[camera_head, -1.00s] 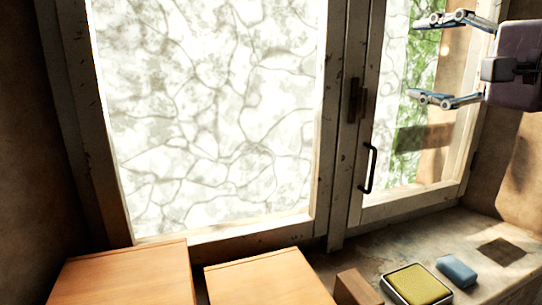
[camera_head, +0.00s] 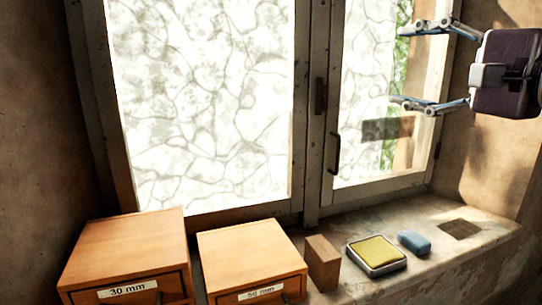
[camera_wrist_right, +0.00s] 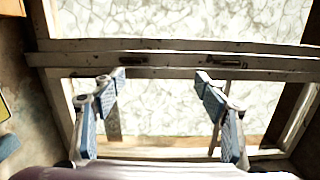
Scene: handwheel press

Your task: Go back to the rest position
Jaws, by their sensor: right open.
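My right gripper (camera_head: 412,66) is at the upper right of the head view, open and empty, in front of the right window pane. In the right wrist view its two fingers (camera_wrist_right: 160,80) stand wide apart with nothing between them. Behind them are the window frame and the pale, crack-patterned glass. My left gripper is in neither view.
Two wooden drawer boxes, one labelled 30 mm (camera_head: 128,250) and another (camera_head: 250,255), stand at the lower left. A wooden block (camera_head: 321,262), a tray with a yellow pad (camera_head: 377,252) and a blue block (camera_head: 414,242) lie on the sill. The window (camera_head: 200,110) has a dark handle (camera_head: 335,154).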

